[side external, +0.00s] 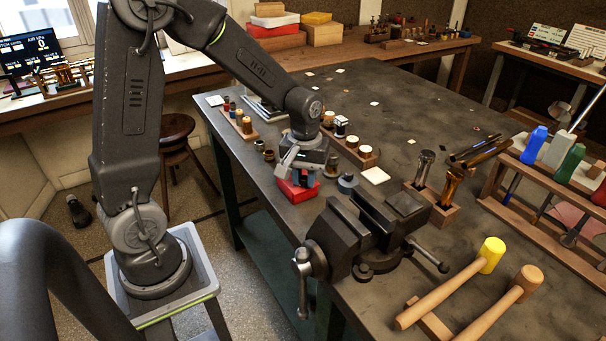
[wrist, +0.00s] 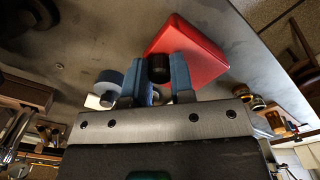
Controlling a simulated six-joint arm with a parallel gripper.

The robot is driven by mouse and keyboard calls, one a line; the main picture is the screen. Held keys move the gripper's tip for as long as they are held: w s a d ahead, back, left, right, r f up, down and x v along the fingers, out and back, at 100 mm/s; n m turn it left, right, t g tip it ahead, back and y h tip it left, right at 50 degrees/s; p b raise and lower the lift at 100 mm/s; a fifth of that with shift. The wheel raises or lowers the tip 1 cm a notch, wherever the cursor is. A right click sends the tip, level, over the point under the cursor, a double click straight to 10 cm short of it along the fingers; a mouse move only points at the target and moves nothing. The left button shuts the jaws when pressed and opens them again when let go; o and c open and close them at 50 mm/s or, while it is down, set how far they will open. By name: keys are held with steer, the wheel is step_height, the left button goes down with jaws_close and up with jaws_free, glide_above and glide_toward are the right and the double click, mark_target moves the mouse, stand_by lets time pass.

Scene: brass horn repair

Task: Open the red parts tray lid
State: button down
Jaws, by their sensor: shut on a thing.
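The red parts tray (side external: 297,193) sits near the left edge of the dark workbench, to the left of the vise. In the wrist view its red lid (wrist: 197,50) shows as a flat red surface with a black knob (wrist: 158,69) at its near side. My gripper (side external: 304,176) is over the tray. Its blue fingers (wrist: 160,76) stand on both sides of the black knob and are shut on it. My gripper hides part of the tray in the side view, and I cannot tell whether the lid is raised.
A blue-grey roll (side external: 347,183) is just right of the tray. The black vise (side external: 365,235) stands close by at the front edge. Wooden racks with small spools (side external: 348,145) lie behind. Mallets (side external: 460,280) lie at the right front. The bench's far middle is mostly clear.

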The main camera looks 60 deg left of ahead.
steer(key=d, duration=0.5)
steer(key=shift+d, duration=0.15)
steer(key=c, duration=1)
jaws_free()
steer(key=shift+r, duration=0.1)
step_height(320, 180, up, 14)
steer(key=shift+f, duration=0.15)
